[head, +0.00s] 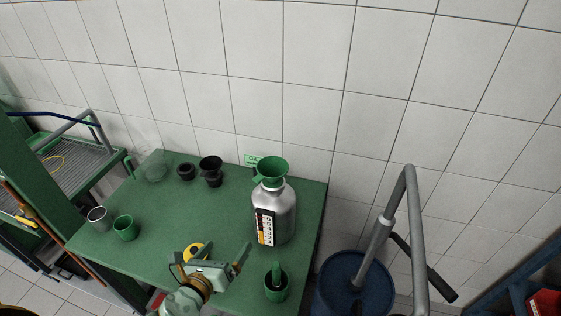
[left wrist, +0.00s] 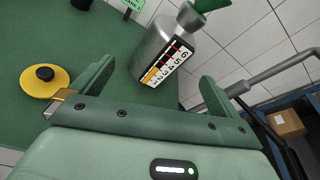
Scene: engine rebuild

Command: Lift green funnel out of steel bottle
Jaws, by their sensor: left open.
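The green funnel (head: 271,170) sits upright in the mouth of the steel bottle (head: 282,215), its cone above the neck. The bottle stands on the right part of the green table and has a numbered label strip. In the left wrist view the bottle (left wrist: 160,45) is at the top centre and only the funnel's lower part (left wrist: 208,5) shows at the top edge. My left gripper (head: 244,262) is open and empty, in front of the bottle and lower than the funnel. In the left wrist view its fingers (left wrist: 155,90) are spread wide, with the bottle beyond them. My right gripper is not in view.
A dark green container (head: 276,286) stands in front of the bottle. A yellow disc (left wrist: 42,83) lies left of my gripper. Cups (head: 125,228) and black funnels (head: 210,165) stand on the left and back of the table (head: 150,262). A blue drum (head: 345,285) with a pump is to the right.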

